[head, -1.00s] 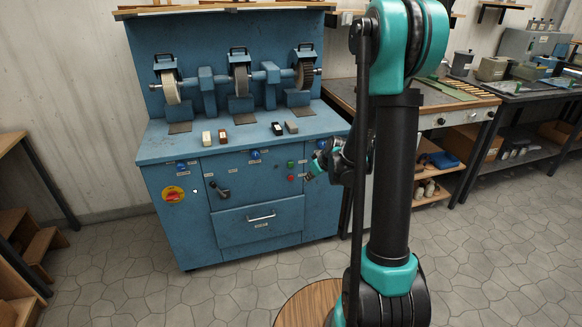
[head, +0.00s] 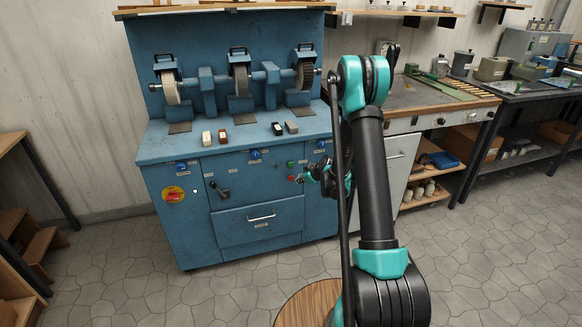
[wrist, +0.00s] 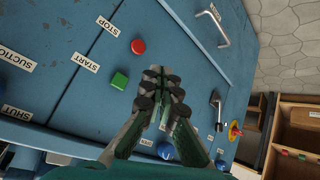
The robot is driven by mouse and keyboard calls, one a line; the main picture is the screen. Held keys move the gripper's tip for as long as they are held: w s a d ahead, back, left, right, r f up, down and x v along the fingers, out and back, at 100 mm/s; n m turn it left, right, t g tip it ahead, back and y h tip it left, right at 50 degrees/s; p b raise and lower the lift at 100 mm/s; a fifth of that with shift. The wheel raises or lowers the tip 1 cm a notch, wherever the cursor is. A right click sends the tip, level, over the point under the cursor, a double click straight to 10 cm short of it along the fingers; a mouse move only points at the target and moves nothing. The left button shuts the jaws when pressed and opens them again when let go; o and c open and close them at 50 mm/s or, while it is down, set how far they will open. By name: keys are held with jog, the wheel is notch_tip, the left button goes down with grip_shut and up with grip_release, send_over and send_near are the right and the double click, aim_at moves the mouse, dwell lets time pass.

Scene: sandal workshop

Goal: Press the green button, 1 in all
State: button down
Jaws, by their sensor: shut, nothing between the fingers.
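My gripper (head: 301,179) is in front of the cabinet near these buttons. In the wrist view my gripper (wrist: 163,82) has its fingers together and empty. It appears apart from the green button; the exact gap to the panel cannot be told.
The blue cabinet (head: 180,225) has blue knobs (head: 255,154), a black lever (head: 219,189), a red-and-yellow switch (head: 173,195) and a drawer handle (head: 261,217). Grinding wheels stand on top. A workbench (head: 415,97) stands to the right. The tiled floor in front is clear.

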aim_at(291, 165)
jog(key=shift+w, duration=0.1)
jog(key=shift+w+a, duration=0.35)
jog(key=shift+w, duration=1.05)
jog(key=shift+w+a, duration=0.35)
jog(key=shift+w, duration=1.05)
jog(key=shift+w+a, duration=0.35)
jog(key=shift+w, duration=1.05)
jog(key=shift+w, duration=0.1)
jog(key=shift+w, duration=0.3)
jog(key=shift+w+a, duration=0.2)
jog(key=shift+w, duration=0.2)
jog(key=shift+s, duration=0.15)
jog(key=shift+s+d, duration=0.2)
jog(key=shift+s, duration=0.5)
